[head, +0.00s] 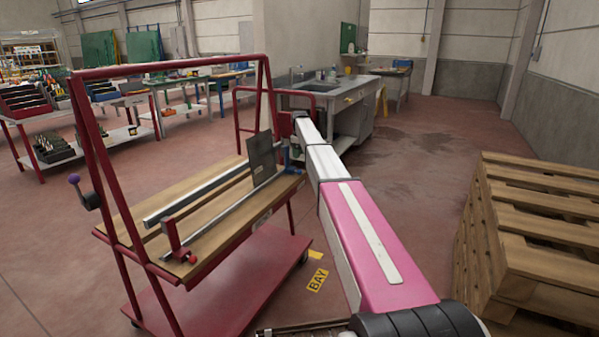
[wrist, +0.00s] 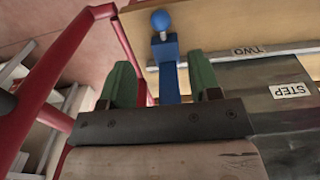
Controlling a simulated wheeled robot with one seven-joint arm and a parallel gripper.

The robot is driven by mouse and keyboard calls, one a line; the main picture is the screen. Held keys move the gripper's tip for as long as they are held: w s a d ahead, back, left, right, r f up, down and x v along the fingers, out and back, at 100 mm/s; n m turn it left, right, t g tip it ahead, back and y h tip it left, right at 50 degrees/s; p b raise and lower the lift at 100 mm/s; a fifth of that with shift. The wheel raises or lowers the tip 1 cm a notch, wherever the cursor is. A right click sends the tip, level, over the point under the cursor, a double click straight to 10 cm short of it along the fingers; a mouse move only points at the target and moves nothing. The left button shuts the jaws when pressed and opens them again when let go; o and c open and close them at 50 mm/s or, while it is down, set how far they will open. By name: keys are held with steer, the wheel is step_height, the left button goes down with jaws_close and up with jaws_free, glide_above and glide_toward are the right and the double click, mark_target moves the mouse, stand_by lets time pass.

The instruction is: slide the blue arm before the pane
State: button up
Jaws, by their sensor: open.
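The blue arm (wrist: 168,62), with a round blue knob (wrist: 160,20) at its end, shows in the wrist view by a metal rail (wrist: 225,52) marked TWO. My gripper (wrist: 162,76) is open, its two green fingers apart, with the blue arm seen between them. I cannot tell whether they touch it. The dark pane (wrist: 288,125), with a STEP label, lies to the right of the fingers in the wrist view. In the head view the pane (head: 262,158) stands upright on the cart, just left of my arm's end.
The red cart (head: 118,170) has a wooden deck (head: 215,212), long metal rails and a red arm (head: 175,240) at its near end. A purple knob (head: 74,179) sticks out left. Wooden pallets (head: 530,215) stand at right. A sink bench (head: 345,97) stands behind.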

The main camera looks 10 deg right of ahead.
mark_target(299, 170)
step_height(299, 170, down, 10)
steer(key=shift+f, duration=0.1)
steer(key=shift+s, duration=0.1)
jaws_close()
